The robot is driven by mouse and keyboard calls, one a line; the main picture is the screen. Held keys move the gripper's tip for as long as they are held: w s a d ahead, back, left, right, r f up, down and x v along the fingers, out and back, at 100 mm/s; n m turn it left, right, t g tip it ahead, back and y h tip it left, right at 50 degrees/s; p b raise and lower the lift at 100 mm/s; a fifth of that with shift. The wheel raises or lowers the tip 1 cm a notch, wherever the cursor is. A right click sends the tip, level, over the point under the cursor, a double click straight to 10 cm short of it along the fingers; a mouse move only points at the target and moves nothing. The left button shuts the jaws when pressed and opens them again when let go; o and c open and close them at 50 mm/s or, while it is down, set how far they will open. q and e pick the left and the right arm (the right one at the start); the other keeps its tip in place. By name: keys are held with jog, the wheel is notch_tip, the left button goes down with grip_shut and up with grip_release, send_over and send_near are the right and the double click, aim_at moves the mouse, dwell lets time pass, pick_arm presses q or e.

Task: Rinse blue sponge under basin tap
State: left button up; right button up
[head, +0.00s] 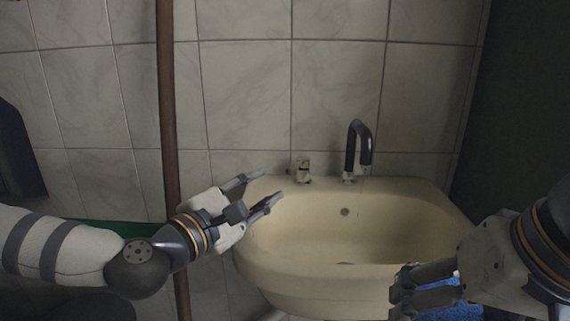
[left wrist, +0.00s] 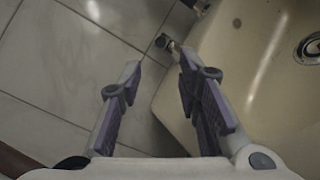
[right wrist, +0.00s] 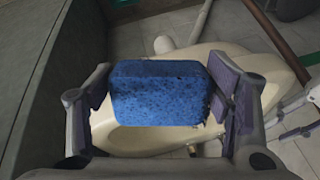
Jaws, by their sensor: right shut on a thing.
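A blue sponge (right wrist: 158,93) is held between the fingers of my right gripper (right wrist: 160,100). In the head view part of the sponge (head: 442,296) shows beside and below the right fingers (head: 425,285), at the basin's right front. The cream basin (head: 270,255) stands against the tiled wall. Its dark curved tap (head: 358,145) rises from the back rim, with a small handle or knob (head: 303,170) to its left. My left gripper (head: 258,190) is open and empty over the basin's left back rim, with its fingertips short of the knob. Whether water runs is not visible; no stream shows.
A brown vertical pipe (head: 167,110) runs down the wall left of the basin, behind my left arm. A dark wall or panel (head: 515,90) stands close on the right. The basin's bowl is empty, with a drain (left wrist: 310,47) in it.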

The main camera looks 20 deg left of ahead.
aim_at(295, 164)
pick_arm(q)
jog(key=b+x, duration=0.1)
jog(key=x, duration=0.4)
jog(key=b+x, duration=0.2)
jog(key=x, duration=0.4)
jog(key=shift+w+d+f, duration=0.15)
jog(key=shift+w+f, duration=0.1)
jog(key=shift+w+r, duration=0.2)
jog(key=shift+r, duration=0.05)
pick_arm(e)
notch_tip(295, 164, down, 8)
jog(key=g, duration=0.1)
jog(key=shift+w, duration=0.35)
pick_arm(q)
jog(key=shift+c, duration=0.2)
grip_shut()
